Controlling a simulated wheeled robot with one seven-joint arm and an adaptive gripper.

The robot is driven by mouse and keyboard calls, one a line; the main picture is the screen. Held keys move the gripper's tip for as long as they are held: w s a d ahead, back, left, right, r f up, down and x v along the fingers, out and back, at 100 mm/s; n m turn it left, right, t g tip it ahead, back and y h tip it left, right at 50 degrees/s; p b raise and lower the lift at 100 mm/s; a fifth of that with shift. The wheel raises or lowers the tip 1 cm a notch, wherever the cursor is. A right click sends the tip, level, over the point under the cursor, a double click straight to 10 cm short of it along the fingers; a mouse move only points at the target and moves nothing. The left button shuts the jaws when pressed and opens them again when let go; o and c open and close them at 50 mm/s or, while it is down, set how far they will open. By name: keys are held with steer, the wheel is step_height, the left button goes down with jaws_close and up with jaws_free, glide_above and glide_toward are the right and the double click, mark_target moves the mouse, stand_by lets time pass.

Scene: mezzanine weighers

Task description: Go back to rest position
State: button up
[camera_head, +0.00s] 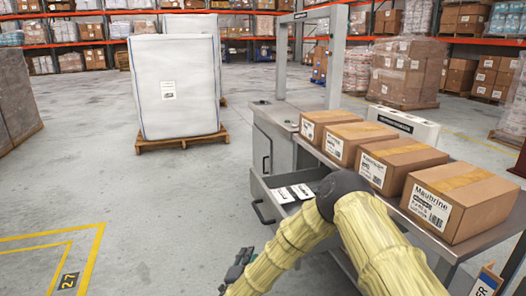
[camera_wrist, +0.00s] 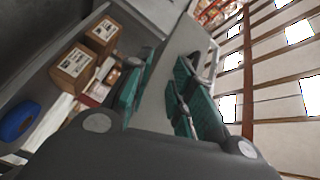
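My gripper (camera_head: 238,270) is low in the head view, left of the open drawer and only partly visible past my yellow-sleeved arm. In the wrist view its two teal fingers (camera_wrist: 162,88) stand apart with an empty gap between them. The arm bends down in front of the weighing bench, and its dark elbow covers part of the drawer (camera_head: 262,196). White cards (camera_head: 293,193) lie in the drawer, which is pulled out.
A white wrapped bulk bag (camera_head: 175,85) stands on a pallet behind. Open floor lies left, with yellow lines (camera_head: 88,252). The wrist view shows shelved boxes (camera_wrist: 74,67) and a blue object (camera_wrist: 17,122).

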steer(key=s+d+f+n+g+y, duration=0.3)
steer(key=s+d+f+n, duration=0.2)
steer(key=s+f, duration=0.3)
steer(key=s+d+f+n+g+y, duration=0.25)
steer(key=s+d+f+n, duration=0.2)
steer(key=s+f, duration=0.4)
steer(key=s+d+f+n+g, duration=0.2)
steer(key=s+d+f+g, duration=0.15)
steer(key=s+d, duration=0.55)
steer(key=s+d+f+n+g, duration=0.25)
steer(key=s+d+g, duration=0.25)
steer(key=s, duration=0.9)
steer(key=s+d+r+n+g+h, duration=0.25)
steer(key=s+d, duration=0.25)
steer(key=s, duration=0.6)
step_height(320, 180, up, 20)
steer(key=y+p, duration=0.1)
steer(key=p, duration=1.9)
steer(key=shift+s+d+m+g, duration=0.2)
steer(key=shift+s+m+g, duration=0.15)
steer(key=shift+g, duration=0.1)
